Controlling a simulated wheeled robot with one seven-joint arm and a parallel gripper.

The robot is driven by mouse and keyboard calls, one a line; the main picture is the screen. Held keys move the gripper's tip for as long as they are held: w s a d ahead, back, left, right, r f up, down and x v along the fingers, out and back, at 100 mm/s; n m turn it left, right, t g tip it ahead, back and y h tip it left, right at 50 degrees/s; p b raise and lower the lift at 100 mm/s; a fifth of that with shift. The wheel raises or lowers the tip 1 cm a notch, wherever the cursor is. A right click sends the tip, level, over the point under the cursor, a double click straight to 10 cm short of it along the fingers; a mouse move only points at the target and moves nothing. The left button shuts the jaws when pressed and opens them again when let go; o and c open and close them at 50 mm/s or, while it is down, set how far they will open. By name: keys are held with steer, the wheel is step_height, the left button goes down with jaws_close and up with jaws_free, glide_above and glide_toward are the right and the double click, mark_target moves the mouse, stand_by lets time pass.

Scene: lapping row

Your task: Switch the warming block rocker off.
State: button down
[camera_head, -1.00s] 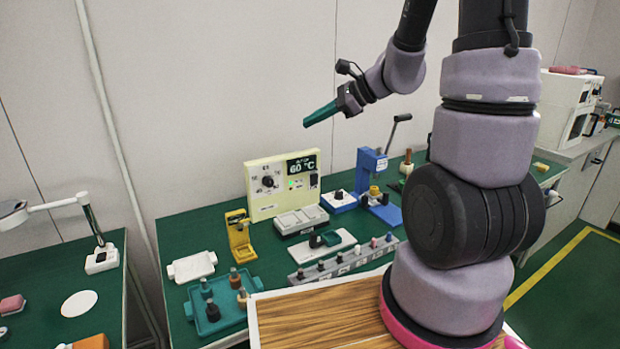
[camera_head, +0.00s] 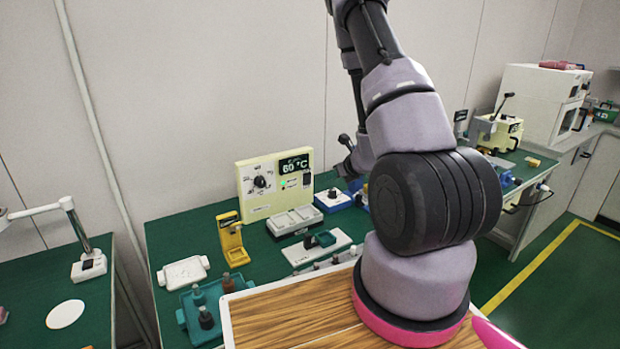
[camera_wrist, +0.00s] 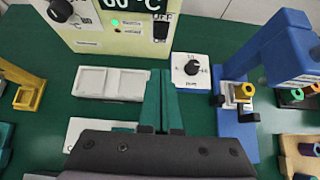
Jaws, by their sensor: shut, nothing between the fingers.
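The warming block is a cream upright panel (camera_head: 275,188) at the back of the green bench, with a 60 °C display (camera_head: 294,163), a black knob and a lit green lamp (camera_head: 283,184). Its black rocker (camera_head: 306,180) is at the panel's right side. In the wrist view the rocker (camera_wrist: 160,28) shows beside an "OFF" label, at the top. My gripper's teal fingers (camera_wrist: 162,72) are shut and empty, pointing toward the panel below the rocker and apart from it. In the head view my arm hides the fingers. Which way the rocker is tipped is too small to tell.
A white tray (camera_wrist: 97,82) stands before the panel. A small white and blue dial box (camera_wrist: 192,72) is right of the fingers, and a blue press (camera_wrist: 270,60) stands farther right. A yellow stand (camera_head: 231,238) is left of the panel.

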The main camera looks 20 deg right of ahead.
glide_toward(308, 177)
steer(key=shift+s+f+x, duration=0.1)
steer(key=shift+f+x, duration=0.05)
steer(key=shift+x, duration=1.5)
steer(key=shift+s+f+x, duration=0.1)
steer(key=shift+f+x, duration=0.05)
steer(key=shift+x, duration=1.5)
steer(key=shift+d, duration=0.1)
steer(key=shift+w+r, duration=0.15)
steer(key=shift+w, duration=0.15)
steer(key=shift+r, duration=0.1)
